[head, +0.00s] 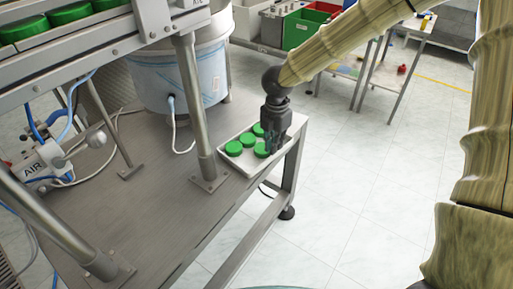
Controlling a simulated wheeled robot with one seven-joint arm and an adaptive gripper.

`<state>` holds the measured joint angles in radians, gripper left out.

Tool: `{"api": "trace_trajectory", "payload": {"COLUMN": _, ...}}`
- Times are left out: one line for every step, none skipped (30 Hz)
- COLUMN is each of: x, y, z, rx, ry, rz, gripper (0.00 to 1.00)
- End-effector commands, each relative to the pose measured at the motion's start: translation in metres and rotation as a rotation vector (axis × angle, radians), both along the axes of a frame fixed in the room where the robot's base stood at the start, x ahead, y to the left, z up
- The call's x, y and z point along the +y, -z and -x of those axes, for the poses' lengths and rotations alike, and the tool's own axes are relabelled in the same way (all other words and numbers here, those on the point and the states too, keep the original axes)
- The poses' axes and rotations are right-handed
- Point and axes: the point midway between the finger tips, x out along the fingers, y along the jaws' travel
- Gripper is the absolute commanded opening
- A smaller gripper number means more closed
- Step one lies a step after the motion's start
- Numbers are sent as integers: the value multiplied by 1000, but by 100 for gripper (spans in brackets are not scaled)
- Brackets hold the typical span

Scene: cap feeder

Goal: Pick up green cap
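A white tray (243,168) stands on the corner of the grey metal table. Several round green caps lie in it: one at the left (233,148), one in the middle (247,139), one at the back (258,129) and one at the right (262,150). My gripper (272,145) points down over the right side of the tray, right at the rightmost cap and overlapping its edge in the picture. The fingers are dark and small, so I cannot tell whether they are open or touch that cap.
A metal post (196,110) rises from the table left of the tray. A feeder rail with green caps (70,14) runs above at the upper left. A large drum (180,75) stands behind. Blue and white hoses lie at the left. The floor right of the table is clear.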

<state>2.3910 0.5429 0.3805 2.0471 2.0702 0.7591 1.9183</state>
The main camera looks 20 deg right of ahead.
Motion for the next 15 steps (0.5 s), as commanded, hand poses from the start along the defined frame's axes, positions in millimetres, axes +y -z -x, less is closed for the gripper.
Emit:
{"api": "trace_trajectory", "payload": {"x": 0, "y": 8, "z": 0, "rx": 2, "ry": 0, "rz": 0, "gripper": 9}}
{"api": "trace_trajectory", "payload": {"x": 1, "y": 12, "z": 0, "rx": 4, "ry": 0, "rz": 0, "gripper": 9}}
{"api": "trace_trajectory", "payload": {"x": 1, "y": 17, "z": 0, "rx": 4, "ry": 0, "rz": 0, "gripper": 9}}
{"api": "trace_trajectory", "payload": {"x": 1, "y": 21, "z": 0, "rx": 3, "ry": 0, "rz": 1, "gripper": 9}}
{"api": "trace_trajectory", "payload": {"x": 1, "y": 25, "z": 0, "rx": 3, "ry": -1, "rz": 1, "gripper": 9}}
{"api": "trace_trajectory", "payload": {"x": 1, "y": 31, "z": 0, "rx": 3, "ry": -1, "rz": 1, "gripper": 9}}
{"api": "trace_trajectory", "payload": {"x": 0, "y": 34, "z": 0, "rx": 3, "ry": -1, "rz": 1, "gripper": 9}}
{"api": "trace_trajectory", "payload": {"x": 0, "y": 37, "z": 0, "rx": 3, "ry": -1, "rz": 1, "gripper": 9}}
{"api": "trace_trajectory", "payload": {"x": 0, "y": 39, "z": 0, "rx": 2, "ry": 0, "rz": 1, "gripper": 9}}
{"api": "trace_trajectory", "payload": {"x": 0, "y": 40, "z": 0, "rx": 1, "ry": 0, "rz": 0, "gripper": 9}}
{"api": "trace_trajectory", "payload": {"x": 1, "y": 41, "z": 0, "rx": 1, "ry": 0, "rz": 0, "gripper": 9}}
{"api": "trace_trajectory", "payload": {"x": 1, "y": 41, "z": 0, "rx": 0, "ry": 0, "rz": 0, "gripper": 9}}
{"api": "trace_trajectory", "payload": {"x": 1, "y": 41, "z": 0, "rx": 0, "ry": 0, "rz": 0, "gripper": 9}}
{"api": "trace_trajectory", "payload": {"x": 1, "y": 41, "z": 0, "rx": 0, "ry": 0, "rz": 0, "gripper": 9}}
{"api": "trace_trajectory", "payload": {"x": 1, "y": 41, "z": 0, "rx": 0, "ry": 0, "rz": 0, "gripper": 9}}
